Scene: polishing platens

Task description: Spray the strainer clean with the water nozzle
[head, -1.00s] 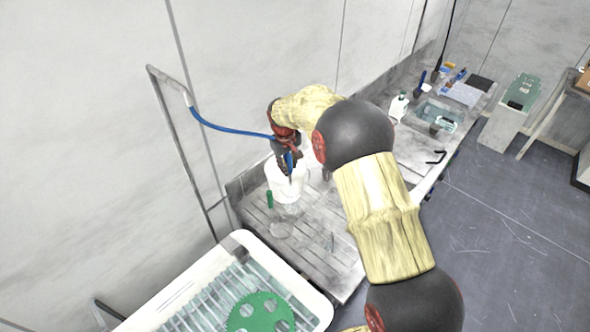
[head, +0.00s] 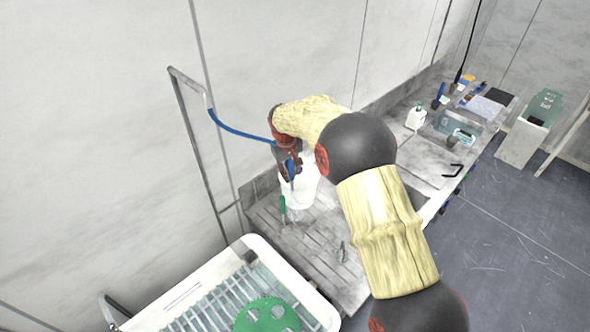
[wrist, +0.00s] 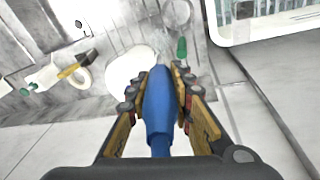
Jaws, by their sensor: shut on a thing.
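My gripper (head: 291,172) is shut on the blue water nozzle (wrist: 158,105), whose blue hose (head: 240,132) runs to the bent wall pipe. In the head view the nozzle is largely hidden by the fingers. It is above the slatted bench, in front of a white container (head: 300,192). In the wrist view, a white rounded shape (wrist: 125,70) lies just left of the nozzle tip. I cannot clearly make out the strainer; a faint grey shape below the white container is too indistinct to name.
A green-handled item (head: 282,208) is beside the white container. A white tub (head: 262,243) with a rack and a green disc (head: 266,314) stands in front. A white bottle (head: 416,117) and a clear tray (head: 458,128) stand farther along. The wall is close behind.

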